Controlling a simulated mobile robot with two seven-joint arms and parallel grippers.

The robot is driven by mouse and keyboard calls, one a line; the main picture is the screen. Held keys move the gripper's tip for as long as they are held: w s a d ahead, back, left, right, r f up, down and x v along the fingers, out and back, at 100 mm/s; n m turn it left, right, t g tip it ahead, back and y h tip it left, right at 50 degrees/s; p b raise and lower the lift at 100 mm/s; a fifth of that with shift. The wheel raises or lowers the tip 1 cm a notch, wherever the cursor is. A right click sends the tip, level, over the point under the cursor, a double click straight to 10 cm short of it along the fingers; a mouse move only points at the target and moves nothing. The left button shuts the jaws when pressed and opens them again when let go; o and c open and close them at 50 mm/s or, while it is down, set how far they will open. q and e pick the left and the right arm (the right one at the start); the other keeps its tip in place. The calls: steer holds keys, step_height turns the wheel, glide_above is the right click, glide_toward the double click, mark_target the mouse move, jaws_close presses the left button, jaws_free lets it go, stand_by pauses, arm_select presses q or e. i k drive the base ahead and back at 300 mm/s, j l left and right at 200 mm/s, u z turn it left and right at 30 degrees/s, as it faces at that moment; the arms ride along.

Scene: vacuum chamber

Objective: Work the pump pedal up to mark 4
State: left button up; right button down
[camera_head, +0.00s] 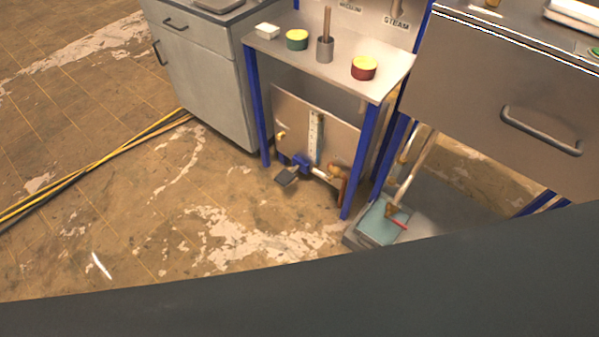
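The pump pedal (287,176) is a dark grey plate on a blue mount (301,162), low under a small table with blue legs. It sticks out toward the floor at the front of a metal panel (289,118). A white vertical gauge strip (315,138) stands on that panel above the pedal. Its marks are too small to read, so I cannot tell the level. Neither of my grippers is in the view.
The small table (346,72) holds a green tin (297,39), a red tin (363,67), a grey cup (325,49) and a white block (267,31). A grey cabinet (207,75) stands left. Yellow and black cables (92,166) cross the floor. Floor before the pedal is clear.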

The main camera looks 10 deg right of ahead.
mark_target(285, 177)
steer(key=i+j+z, duration=0.15)
steer(key=z, duration=0.25)
steer(key=i+j+z, duration=0.1)
steer(key=j+z, duration=0.3)
steer(key=i+j+z, duration=0.1)
steer(key=j, duration=0.5)
steer(key=i+j+z, duration=0.1)
steer(key=j, duration=0.5)
steer(key=i+j+z, duration=0.1)
steer(key=j, duration=0.55)
steer(key=i+j, duration=0.4)
